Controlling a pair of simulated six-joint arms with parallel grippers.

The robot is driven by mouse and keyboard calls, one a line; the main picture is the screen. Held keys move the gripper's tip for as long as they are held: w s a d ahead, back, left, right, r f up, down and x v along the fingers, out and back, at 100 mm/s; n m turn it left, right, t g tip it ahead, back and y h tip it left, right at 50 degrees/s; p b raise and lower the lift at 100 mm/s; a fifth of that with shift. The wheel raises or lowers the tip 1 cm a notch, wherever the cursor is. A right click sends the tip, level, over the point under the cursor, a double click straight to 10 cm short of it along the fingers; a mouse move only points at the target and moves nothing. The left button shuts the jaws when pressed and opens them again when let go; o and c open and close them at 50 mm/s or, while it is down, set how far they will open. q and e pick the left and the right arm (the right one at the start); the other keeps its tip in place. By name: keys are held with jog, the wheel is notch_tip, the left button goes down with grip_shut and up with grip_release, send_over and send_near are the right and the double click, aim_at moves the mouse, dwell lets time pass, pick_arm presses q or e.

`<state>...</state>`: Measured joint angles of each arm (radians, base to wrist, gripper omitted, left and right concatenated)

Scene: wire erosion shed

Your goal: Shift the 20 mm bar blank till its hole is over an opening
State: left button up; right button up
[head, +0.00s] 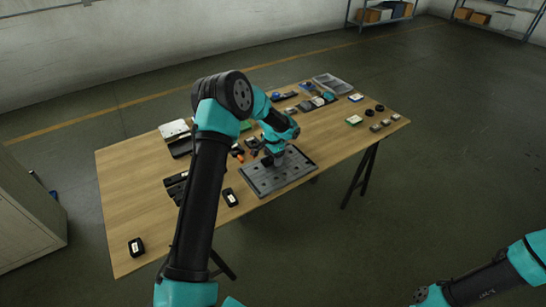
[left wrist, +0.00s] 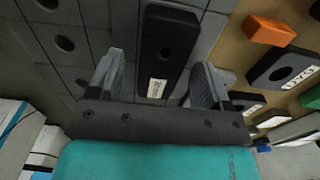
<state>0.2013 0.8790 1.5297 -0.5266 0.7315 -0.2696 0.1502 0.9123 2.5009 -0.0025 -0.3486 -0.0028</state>
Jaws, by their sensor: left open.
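A black bar blank (left wrist: 172,25) with a round hole and a small white label lies on the grey plate (left wrist: 100,25) in the left wrist view. The label is too small to read. The plate (head: 255,184) has several dark round openings. My left gripper (left wrist: 158,62) is open, one finger on each side of the bar, with a gap visible on both sides. In the head view my left gripper (head: 274,157) is over the back of the plate and hides the bar. The bar's hole looks dark; I cannot tell whether an opening lies under it. My right gripper is out of view.
An orange block (left wrist: 270,30) and a black labelled block (left wrist: 285,70) lie on the wood beside the plate. A grey tray (head: 333,84) stands at the table's far end. A small black labelled block (head: 230,197) lies left of the plate. The table's front left is mostly clear.

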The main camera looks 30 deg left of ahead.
pick_arm(q)
notch_tip(320, 180, up, 17)
jog(key=shift+r, duration=0.2)
dwell(0.5)
dwell(0.4)
